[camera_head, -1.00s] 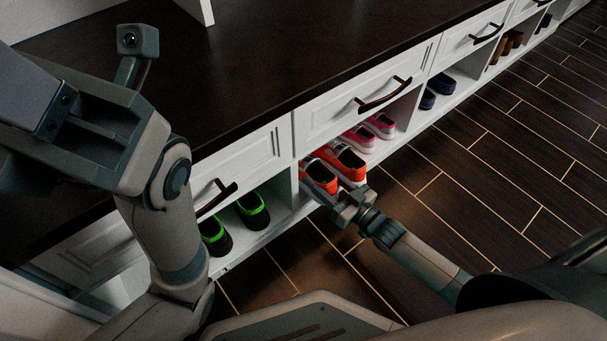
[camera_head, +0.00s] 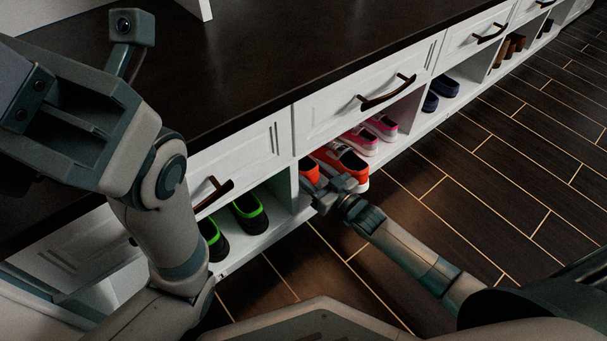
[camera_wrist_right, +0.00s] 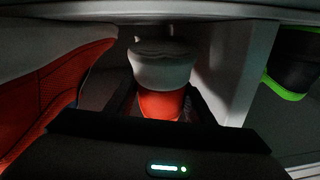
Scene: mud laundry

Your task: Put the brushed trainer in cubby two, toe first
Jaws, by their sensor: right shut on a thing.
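The held orange trainer (camera_head: 309,171) is partly inside the cubby, mostly hidden by my right gripper (camera_head: 322,193) and the drawer front above. My left gripper's fingers are out of frame.
A white divider (camera_wrist_right: 230,70) stands close beside the held trainer. Beyond it are black-and-green shoes (camera_head: 248,212). Pink shoes (camera_head: 360,141) and blue shoes (camera_head: 438,92) stand farther along. A drawer handle (camera_head: 388,93) juts out above. The dark wood floor (camera_head: 470,180) is clear.

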